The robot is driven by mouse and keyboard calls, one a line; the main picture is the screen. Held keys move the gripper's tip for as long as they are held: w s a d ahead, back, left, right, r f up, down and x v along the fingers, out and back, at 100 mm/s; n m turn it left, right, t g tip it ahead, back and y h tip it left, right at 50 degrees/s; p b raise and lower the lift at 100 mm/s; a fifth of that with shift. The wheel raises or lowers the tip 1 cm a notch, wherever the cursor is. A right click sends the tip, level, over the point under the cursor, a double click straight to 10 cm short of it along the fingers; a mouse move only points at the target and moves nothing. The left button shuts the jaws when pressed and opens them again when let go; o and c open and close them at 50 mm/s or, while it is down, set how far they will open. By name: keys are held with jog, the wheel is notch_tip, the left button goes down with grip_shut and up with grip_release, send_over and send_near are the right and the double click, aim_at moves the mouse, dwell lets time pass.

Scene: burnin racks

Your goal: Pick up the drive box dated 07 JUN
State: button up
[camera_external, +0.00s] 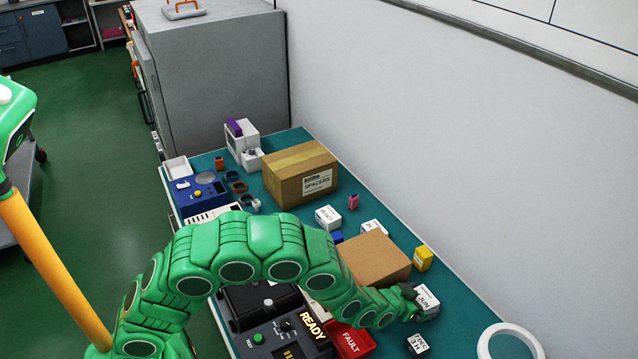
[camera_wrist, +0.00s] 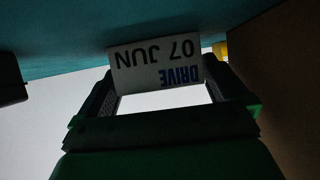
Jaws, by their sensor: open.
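The drive box (camera_wrist: 155,68) is white, and its label reads DRIVE 07 JUN, upside down in the wrist view. In the wrist view my gripper (camera_wrist: 160,75) is open, with one finger at each side of the label face. I cannot tell whether the fingers touch the box.
The brown carton (camera_external: 377,259) is close beside my gripper. A yellow box (camera_external: 423,257) stands behind the drive box. A small dated box (camera_external: 418,344) and a white ring (camera_external: 508,343) are nearer the camera. A red FAULT bin (camera_external: 352,341) lies below my arm.

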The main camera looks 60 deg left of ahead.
jog(key=shift+c, duration=0.5)
jog(key=c, duration=0.8)
jog(key=shift+o, duration=0.2)
jog(key=shift+r, duration=0.1)
